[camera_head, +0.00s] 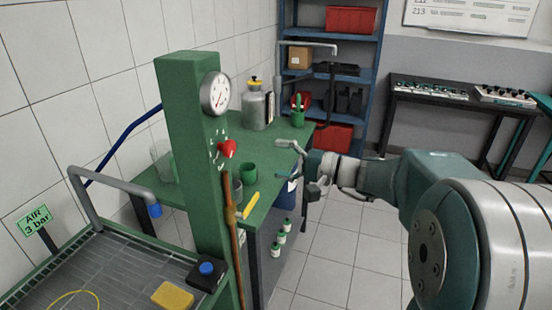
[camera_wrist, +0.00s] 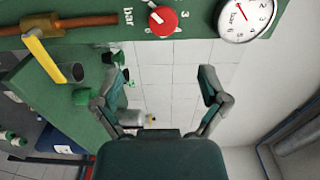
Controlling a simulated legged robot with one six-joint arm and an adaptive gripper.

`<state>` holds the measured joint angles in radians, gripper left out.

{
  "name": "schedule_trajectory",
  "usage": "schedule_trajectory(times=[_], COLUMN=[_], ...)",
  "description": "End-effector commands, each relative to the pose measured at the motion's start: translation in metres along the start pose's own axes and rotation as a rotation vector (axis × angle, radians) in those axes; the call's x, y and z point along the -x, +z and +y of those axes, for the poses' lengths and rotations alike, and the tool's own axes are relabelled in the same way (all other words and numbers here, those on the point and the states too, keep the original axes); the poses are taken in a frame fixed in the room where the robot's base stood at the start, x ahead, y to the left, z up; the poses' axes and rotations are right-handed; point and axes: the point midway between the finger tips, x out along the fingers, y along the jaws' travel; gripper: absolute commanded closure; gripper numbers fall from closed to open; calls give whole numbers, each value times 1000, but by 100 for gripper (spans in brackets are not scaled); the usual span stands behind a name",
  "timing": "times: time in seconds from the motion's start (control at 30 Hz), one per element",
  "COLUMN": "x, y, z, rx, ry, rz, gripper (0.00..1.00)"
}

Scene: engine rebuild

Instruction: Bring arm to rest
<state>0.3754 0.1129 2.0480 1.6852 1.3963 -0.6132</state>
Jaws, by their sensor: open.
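My gripper (camera_head: 286,160) is open and empty in the head view. It points left toward the green post (camera_head: 186,140) and hangs at the right edge of the green bench (camera_head: 277,135). My arm reaches in from the right. In the wrist view my gripper (camera_wrist: 162,75) shows two spread fingers with only white wall tiles between them. The post's red knob (camera_wrist: 163,20) and round gauge (camera_wrist: 243,16) lie beyond the fingertips there. The knob (camera_head: 228,148) and gauge (camera_head: 215,93) also show in the head view.
A yellow lever (camera_head: 251,205) sticks out from a copper pipe on the post. A green cup (camera_head: 249,171), a metal canister (camera_head: 254,108) and a green pot (camera_head: 298,117) stand on the bench. A blue shelf (camera_head: 365,80) is behind. Tiled floor (camera_head: 335,245) is clear below my arm.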

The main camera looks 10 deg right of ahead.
Motion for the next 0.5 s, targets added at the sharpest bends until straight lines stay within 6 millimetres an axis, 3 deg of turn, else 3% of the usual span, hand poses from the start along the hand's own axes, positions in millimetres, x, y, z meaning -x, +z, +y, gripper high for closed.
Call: schedule_trajectory(times=[0.07,0.17,0.33,0.5], x=[-1,-4,-4,16], y=[2,21,87,142], z=[0,3,22,48], rx=[1,8,57,150], ry=[7,69,320,600], rz=[-5,-42,-156,-226], gripper=[7,7,7,7])
